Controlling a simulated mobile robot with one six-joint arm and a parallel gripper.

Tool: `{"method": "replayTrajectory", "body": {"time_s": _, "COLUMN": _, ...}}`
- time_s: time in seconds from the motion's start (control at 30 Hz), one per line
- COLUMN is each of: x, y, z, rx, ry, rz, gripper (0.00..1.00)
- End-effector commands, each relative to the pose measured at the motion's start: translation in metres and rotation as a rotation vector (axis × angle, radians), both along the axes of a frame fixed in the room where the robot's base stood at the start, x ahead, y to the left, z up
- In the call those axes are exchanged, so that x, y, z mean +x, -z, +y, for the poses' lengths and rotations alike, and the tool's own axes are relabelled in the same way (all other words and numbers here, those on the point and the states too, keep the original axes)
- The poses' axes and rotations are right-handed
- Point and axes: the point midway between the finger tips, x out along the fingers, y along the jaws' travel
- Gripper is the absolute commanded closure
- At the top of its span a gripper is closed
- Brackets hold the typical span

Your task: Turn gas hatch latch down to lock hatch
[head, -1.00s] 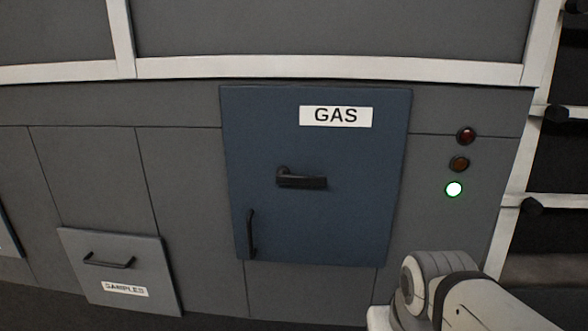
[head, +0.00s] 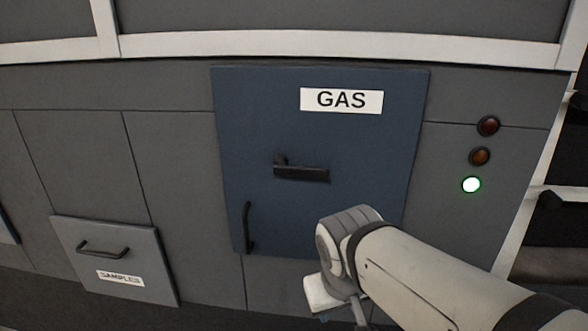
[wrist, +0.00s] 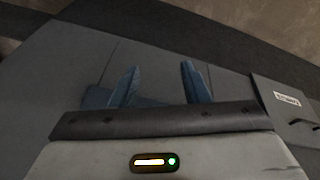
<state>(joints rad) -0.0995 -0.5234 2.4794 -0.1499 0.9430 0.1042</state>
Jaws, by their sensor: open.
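The blue gas hatch (head: 350,140) stands in the grey panel and looks closed, with a white GAS label (head: 341,100) near its top. The black latch (head: 301,172) at its middle lies about level, pointing right from its pivot. A black upright handle (head: 248,228) is at the hatch's lower left. My gripper (wrist: 161,67) is open, with two blue fingers apart and nothing seen between them. In the head view my arm covers the hatch's lower right corner, below and right of the latch, and hides the fingers. The latch is not seen in the wrist view.
A samples drawer (head: 117,255) with a black handle is low on the left; it also shows at the right of the wrist view (wrist: 283,110). Red, orange and lit green lamps (head: 471,184) are right of the hatch. A pale rail (head: 340,44) runs above it.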

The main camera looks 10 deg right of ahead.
Motion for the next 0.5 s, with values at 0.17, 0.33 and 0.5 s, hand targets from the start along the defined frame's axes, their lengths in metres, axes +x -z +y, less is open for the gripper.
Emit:
{"method": "replayTrajectory", "body": {"time_s": 0.17, "x": 0.022, "y": 0.003, "z": -0.022, "rx": -0.329, "ry": -0.157, "rz": 0.050, "gripper": 0.58}}
{"method": "replayTrajectory", "body": {"time_s": 0.33, "x": 0.070, "y": -0.026, "z": -0.032, "rx": -0.723, "ry": -0.291, "rz": -0.012, "gripper": 0.58}}
{"method": "replayTrajectory", "body": {"time_s": 0.5, "x": 0.121, "y": -0.074, "z": -0.008, "rx": -1.070, "ry": -0.381, "rz": -0.186, "gripper": 0.58}}
